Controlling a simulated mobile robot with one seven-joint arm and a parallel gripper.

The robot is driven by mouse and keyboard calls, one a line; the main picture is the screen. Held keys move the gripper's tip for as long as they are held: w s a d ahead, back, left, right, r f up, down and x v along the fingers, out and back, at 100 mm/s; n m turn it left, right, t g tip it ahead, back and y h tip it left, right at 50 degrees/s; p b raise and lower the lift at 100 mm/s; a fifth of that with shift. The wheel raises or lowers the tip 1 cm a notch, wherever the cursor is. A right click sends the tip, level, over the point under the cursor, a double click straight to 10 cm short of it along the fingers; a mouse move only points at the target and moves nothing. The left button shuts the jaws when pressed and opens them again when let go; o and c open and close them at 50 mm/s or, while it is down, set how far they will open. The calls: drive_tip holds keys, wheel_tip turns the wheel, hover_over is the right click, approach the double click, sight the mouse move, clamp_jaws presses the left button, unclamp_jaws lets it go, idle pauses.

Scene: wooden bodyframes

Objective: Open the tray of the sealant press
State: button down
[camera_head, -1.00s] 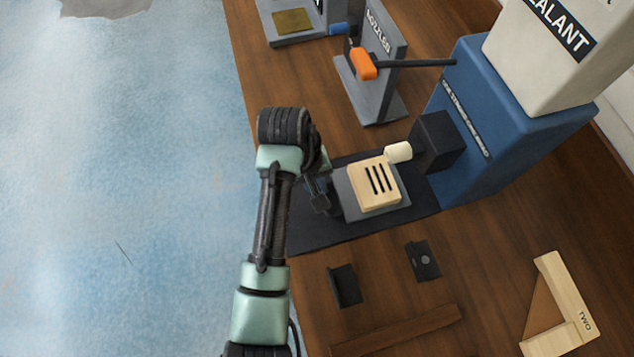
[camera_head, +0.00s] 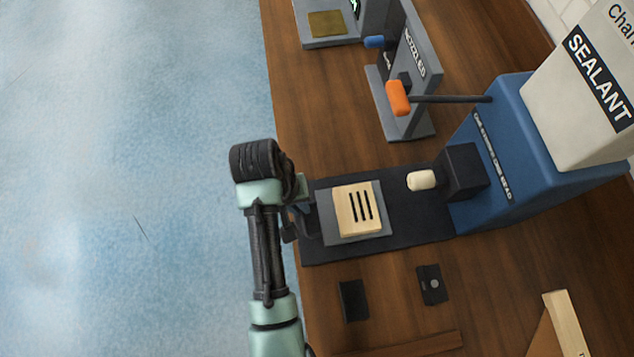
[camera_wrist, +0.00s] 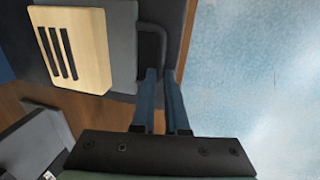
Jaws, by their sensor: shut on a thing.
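The sealant press (camera_head: 520,150) is blue with a pale "SEALANT" canister (camera_head: 580,90) on top and a cream nozzle (camera_head: 421,180). Its grey tray (camera_head: 325,222) lies near the left end of the black base (camera_head: 418,220), clear of the nozzle. A light wooden block (camera_head: 357,208) with three dark slots sits on the tray. In the wrist view, my gripper (camera_wrist: 162,80) is shut on the tray's grey handle (camera_wrist: 155,26), one blue finger on each side. In the head view, my arm's end partly hides the handle.
A grey nozzle stand (camera_head: 412,70) with an orange-tipped lever (camera_head: 398,98) stands behind the base. Two small black parts (camera_head: 354,300) (camera_head: 432,285) and a brown strip lie in front. Open floor (camera_head: 130,200) is to the left.

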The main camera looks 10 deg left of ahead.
drive_tip(key=shift+s+a, duration=0.25)
drive_tip(key=shift+a, duration=0.75)
drive_tip(key=c, duration=1.2)
unclamp_jaws()
drive_tip(key=shift+a, duration=0.1)
drive_tip(key=shift+r, duration=0.1)
drive_tip(key=shift+r, duration=0.3)
wheel_tip(320, 180, up, 12)
drive_tip(key=a+p, duration=0.2)
drive_tip(key=p, duration=0.3)
drive_tip(key=shift+s+a+p, duration=0.15)
drive_tip(key=shift+s+p, duration=0.25)
drive_tip(key=shift+s, duration=0.05)
